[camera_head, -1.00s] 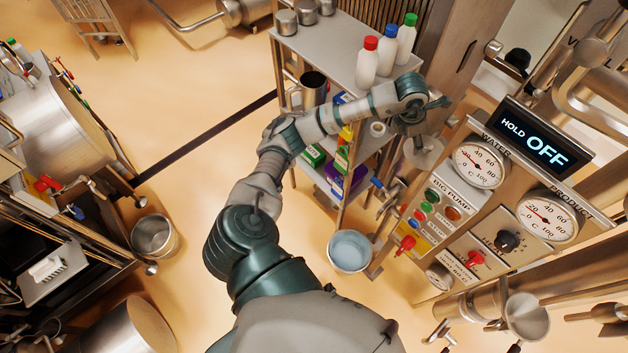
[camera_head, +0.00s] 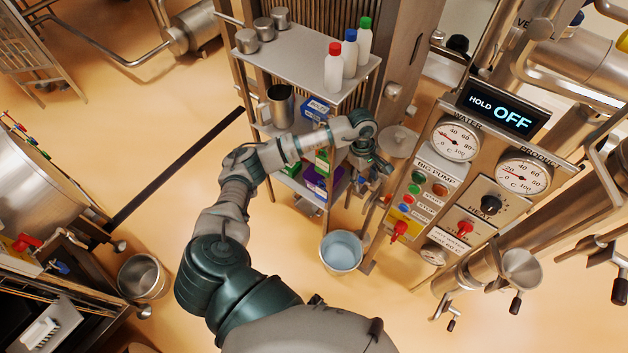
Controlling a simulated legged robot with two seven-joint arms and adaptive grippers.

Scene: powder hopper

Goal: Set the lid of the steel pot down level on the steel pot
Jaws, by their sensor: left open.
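A round grey steel disc (camera_head: 398,140) that looks like a lid is between the shelf and the control panel; what it rests on is hidden. I cannot tell for sure which vessel is the steel pot. A tall open steel vessel (camera_head: 280,107) stands on the shelf's middle level. My left gripper (camera_head: 378,174) is at the right side of the shelf, just below and left of the disc in the picture. It is open, with no object visible in it; its fingertips are small and hard to make out. My right gripper is not in view.
Small steel canisters (camera_head: 264,29) and capped bottles (camera_head: 349,54) stand on the shelf top (camera_head: 300,62). A bucket of bluish liquid (camera_head: 341,252) is on the floor below my gripper. The control panel (camera_head: 470,180) is close on the right.

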